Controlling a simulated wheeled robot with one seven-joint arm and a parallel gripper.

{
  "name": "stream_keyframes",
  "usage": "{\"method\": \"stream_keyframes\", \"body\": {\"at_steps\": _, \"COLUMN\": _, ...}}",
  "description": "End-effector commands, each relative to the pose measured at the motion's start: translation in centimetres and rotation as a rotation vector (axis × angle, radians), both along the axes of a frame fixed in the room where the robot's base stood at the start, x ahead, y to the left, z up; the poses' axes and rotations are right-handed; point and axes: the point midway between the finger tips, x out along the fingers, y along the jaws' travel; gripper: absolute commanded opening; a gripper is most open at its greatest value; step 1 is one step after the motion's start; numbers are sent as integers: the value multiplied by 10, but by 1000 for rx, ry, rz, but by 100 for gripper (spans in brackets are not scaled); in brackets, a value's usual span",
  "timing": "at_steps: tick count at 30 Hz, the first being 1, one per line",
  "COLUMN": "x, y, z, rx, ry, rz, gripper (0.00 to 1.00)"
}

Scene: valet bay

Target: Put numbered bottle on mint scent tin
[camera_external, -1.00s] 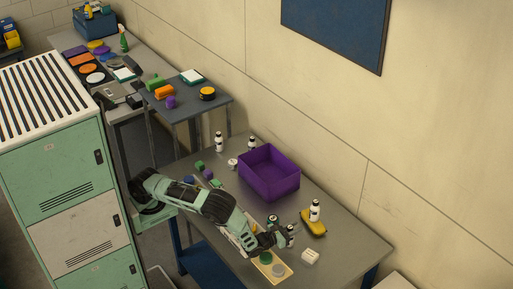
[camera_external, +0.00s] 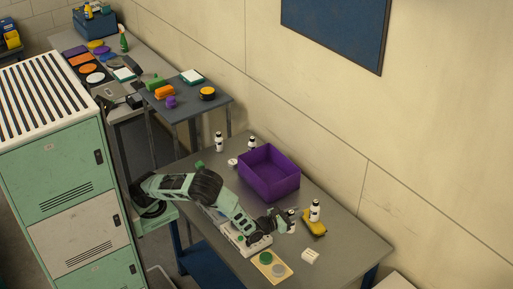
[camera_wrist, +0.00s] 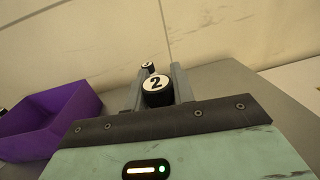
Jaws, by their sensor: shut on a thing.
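My gripper (camera_external: 286,221) is shut on a numbered bottle (camera_wrist: 157,92). The bottle's dark cap with a white disc reading 2 shows between my fingers in the wrist view. In the external view my gripper hides most of the bottle, above the table's front right part. A green round tin (camera_external: 266,257) and a grey round tin (camera_external: 278,270) sit on a cream board (camera_external: 287,278), below and in front of my gripper. No tin label is readable, so I cannot tell which is mint. Another bottle (camera_external: 315,210) stands upright on a yellow item (camera_external: 314,229), right of my gripper.
A purple bin (camera_external: 269,185), also in the wrist view (camera_wrist: 45,115), stands behind my gripper. Two bottles (camera_external: 219,142) stand near the wall. A white box (camera_external: 310,257) lies right of the board, and a white device (camera_external: 248,244) lies under my arm. The right table end is clear.

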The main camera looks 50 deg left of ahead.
Motion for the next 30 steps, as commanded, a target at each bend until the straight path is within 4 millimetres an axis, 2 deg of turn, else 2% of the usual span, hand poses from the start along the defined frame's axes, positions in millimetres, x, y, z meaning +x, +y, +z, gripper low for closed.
{"method": "stream_keyframes", "body": {"at_steps": 5, "x": 3, "y": 4, "z": 3, "rx": 1, "ry": -1, "rz": 5, "gripper": 0}}
{"method": "stream_keyframes", "body": {"at_steps": 8, "x": 15, "y": 19, "z": 7, "rx": 3, "ry": -3, "rz": 23, "gripper": 0}}
{"method": "stream_keyframes", "body": {"at_steps": 11, "x": 36, "y": 48, "z": 11, "rx": 4, "ry": -3, "rz": 55, "gripper": 0}}
{"method": "stream_keyframes", "body": {"at_steps": 15, "x": 73, "y": 108, "z": 21, "rx": 5, "ry": -3, "rz": 110, "gripper": 0}}
{"method": "stream_keyframes", "body": {"at_steps": 21, "x": 113, "y": 202, "z": 35, "rx": 4, "ry": -2, "rz": 173, "gripper": 0}}
{"method": "stream_keyframes", "body": {"at_steps": 26, "x": 133, "y": 280, "z": 47, "rx": 4, "ry": -1, "rz": 213, "gripper": 0}}
{"method": "stream_keyframes", "body": {"at_steps": 30, "x": 142, "y": 351, "z": 46, "rx": 4, "ry": 2, "rz": 241, "gripper": 0}}
